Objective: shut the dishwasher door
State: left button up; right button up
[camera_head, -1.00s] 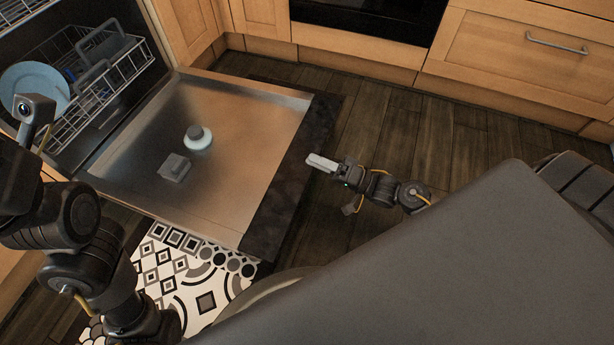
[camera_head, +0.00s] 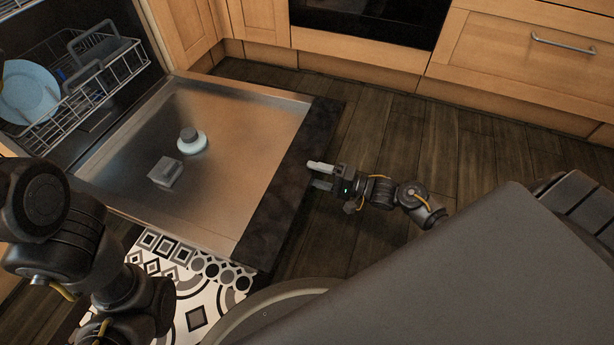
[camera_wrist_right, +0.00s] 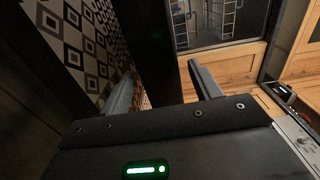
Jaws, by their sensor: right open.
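The dishwasher door (camera_head: 235,110) is folded down flat, with its metal inner face up and a dark outer edge (camera_head: 290,175) toward me. My right gripper (camera_head: 311,174) is open and empty at that edge, with its fingers pointing at the door. In the right wrist view a dark upright slab (camera_wrist_right: 160,50), which looks like the door's edge, shows between the two spread fingers (camera_wrist_right: 160,88). I cannot tell whether they touch it. My left arm is at the lower left; its gripper is out of the picture.
The open dishwasher holds a wire rack (camera_head: 90,95) with a light blue plate (camera_head: 30,90). A patterned mat (camera_head: 195,300) lies in front of the door. Wooden cabinets (camera_head: 510,70) line the back. Dark floor (camera_head: 400,140) is clear right of the door.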

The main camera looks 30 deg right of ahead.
jog(key=shift+b+x, duration=0.5)
jog(key=shift+x, duration=1.05)
